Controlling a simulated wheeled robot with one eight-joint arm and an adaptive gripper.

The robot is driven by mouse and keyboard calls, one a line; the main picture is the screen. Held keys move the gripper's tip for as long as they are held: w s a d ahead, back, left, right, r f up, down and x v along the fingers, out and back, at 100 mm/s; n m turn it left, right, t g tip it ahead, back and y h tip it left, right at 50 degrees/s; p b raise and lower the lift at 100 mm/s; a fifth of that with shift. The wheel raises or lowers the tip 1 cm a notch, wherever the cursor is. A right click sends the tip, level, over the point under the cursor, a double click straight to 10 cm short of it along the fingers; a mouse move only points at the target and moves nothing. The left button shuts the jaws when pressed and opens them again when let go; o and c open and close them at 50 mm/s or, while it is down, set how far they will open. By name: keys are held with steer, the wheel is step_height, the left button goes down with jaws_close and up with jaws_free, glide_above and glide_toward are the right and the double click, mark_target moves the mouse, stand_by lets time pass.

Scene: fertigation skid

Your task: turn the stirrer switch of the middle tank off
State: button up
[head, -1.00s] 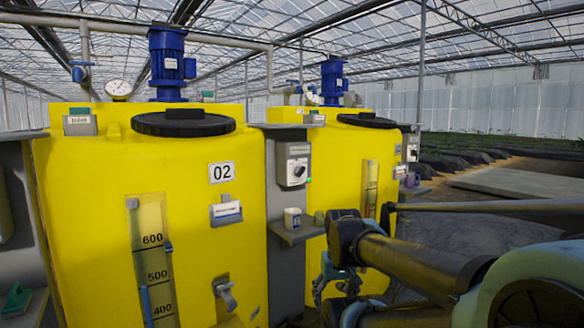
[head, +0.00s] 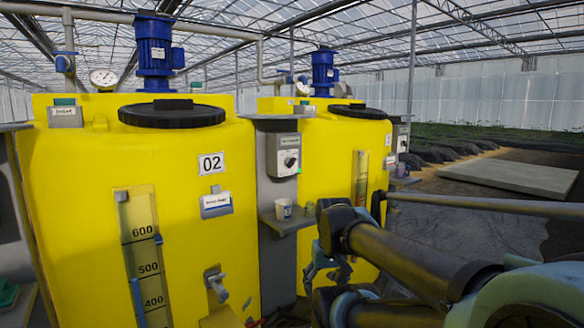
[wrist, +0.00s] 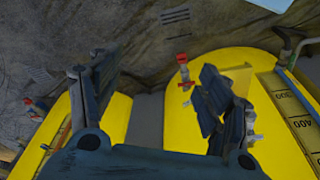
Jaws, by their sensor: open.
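The yellow tank marked 02 (head: 90,190) fills the left of the head view, with a blue stirrer motor (head: 154,50) on top. A grey switch box (head: 284,146) with a dark rotary knob (head: 290,162) is on the grey panel just right of this tank. The knob's exact setting is too small to read. My gripper (head: 326,272) is low in front of the second yellow tank, below and right of the box and apart from it. In the wrist view my gripper (wrist: 157,75) is open and empty, pointing down; the switch is not visible there.
A second yellow tank (head: 320,180) stands behind my arm. A horizontal rail (head: 480,204) runs at right.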

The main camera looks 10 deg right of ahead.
steer(key=w+a+r+m+t+y, duration=0.25)
steer(key=w+r, duration=0.25)
steer(key=w, duration=0.4)
steer(key=w+a+r+m+t+y, duration=0.15)
steer(key=w+r+m, duration=0.3)
steer(key=w, duration=0.45)
steer(key=w+a+r+m+t+y, duration=0.1)
steer(key=w+a+r+m+y, duration=0.15)
steer(key=w+r, duration=0.45)
steer(key=m+t+y, duration=0.2)
steer(key=m+t, duration=0.7)
steer(key=m, duration=0.3)
glide_toward(293, 164)
steer(key=x, duration=1.1)
steer(key=shift+w, duration=0.1)
steer(key=c, duration=1.1)
